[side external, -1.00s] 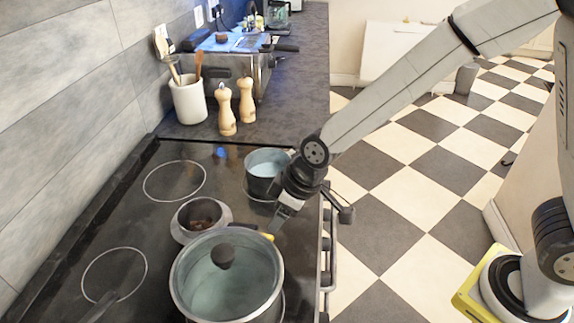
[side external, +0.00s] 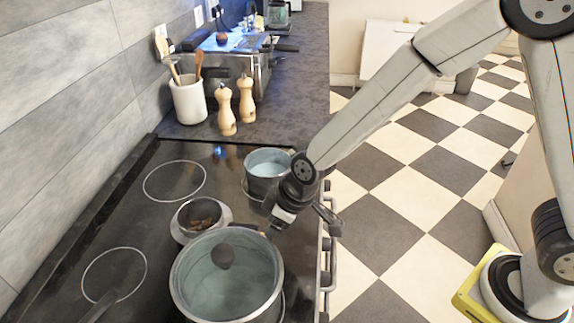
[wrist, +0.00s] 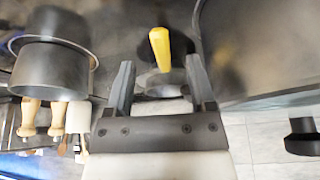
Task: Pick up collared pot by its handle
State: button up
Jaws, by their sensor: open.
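The collared pot (side external: 201,217) is a small pot with a wide flat grey rim and brown contents. It stands on the black hob, just behind the lidded pot. Its yellow handle (wrist: 160,48) points toward the hob's front edge. My gripper (side external: 274,226) is low over the hob at the handle. In the wrist view, my gripper (wrist: 159,68) is open, with the yellow handle between its fingers and a gap on each side. The gripper hides most of the pot in the wrist view and most of the handle in the side view.
The glass-lidded pot (side external: 228,285) stands close beside the gripper on the near side. A dark saucepan (side external: 265,185) stands on the other side. Two wooden mills (side external: 236,105) and a utensil crock (side external: 188,101) are farther back.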

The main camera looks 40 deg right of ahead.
jog(key=shift+x, duration=1.85)
grip_shut()
